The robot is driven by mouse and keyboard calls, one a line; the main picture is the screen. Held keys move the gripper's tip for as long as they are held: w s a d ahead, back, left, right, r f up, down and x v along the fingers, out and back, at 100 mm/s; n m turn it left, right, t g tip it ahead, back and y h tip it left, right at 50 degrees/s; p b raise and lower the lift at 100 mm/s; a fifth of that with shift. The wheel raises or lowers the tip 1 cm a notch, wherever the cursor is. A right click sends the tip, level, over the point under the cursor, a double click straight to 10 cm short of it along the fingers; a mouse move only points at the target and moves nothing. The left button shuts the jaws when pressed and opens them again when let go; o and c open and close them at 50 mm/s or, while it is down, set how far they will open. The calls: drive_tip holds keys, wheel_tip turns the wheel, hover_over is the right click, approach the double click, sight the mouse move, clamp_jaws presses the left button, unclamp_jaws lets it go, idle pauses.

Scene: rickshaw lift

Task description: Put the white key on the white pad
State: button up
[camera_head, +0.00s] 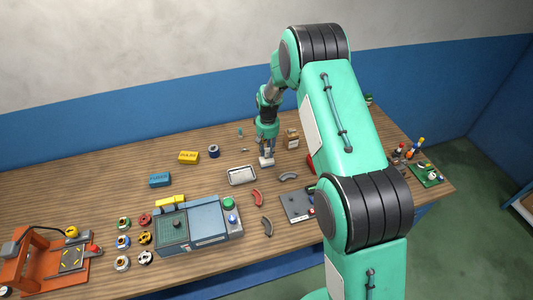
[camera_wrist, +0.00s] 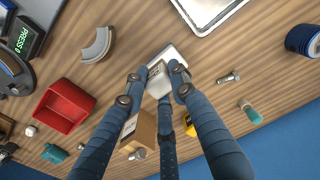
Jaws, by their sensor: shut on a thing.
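My gripper (camera_head: 267,151) points down over the back middle of the wooden table. In the wrist view its fingers (camera_wrist: 158,84) are closed around a small whitish block with a dark mark, which looks like the white key (camera_wrist: 158,80). A white, flat-looking piece, seemingly the white pad (camera_wrist: 172,53), shows just beyond and under the key. In the head view a white shape (camera_head: 266,162) sits right below the fingertips; key and pad cannot be told apart there. I cannot tell whether the key touches the pad.
A metal tray (camera_head: 242,176) lies close by, in front and left. A cardboard box (camera_head: 292,138) stands close behind on the right. A grey curved part (camera_head: 289,176), a red bin (camera_wrist: 62,107), a bolt (camera_wrist: 228,77) and a blue roll (camera_head: 214,151) lie around.

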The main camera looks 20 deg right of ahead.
sight(267, 153)
drive_tip(key=shift+w+d, duration=0.1)
drive_tip(key=shift+w, duration=0.85)
drive_tip(key=shift+f, duration=0.1)
drive_tip(key=shift+f, duration=1.7)
drive_tip(key=shift+f, duration=0.1)
drive_tip(key=o, duration=1.1)
wheel_tip(267, 153, up, 12)
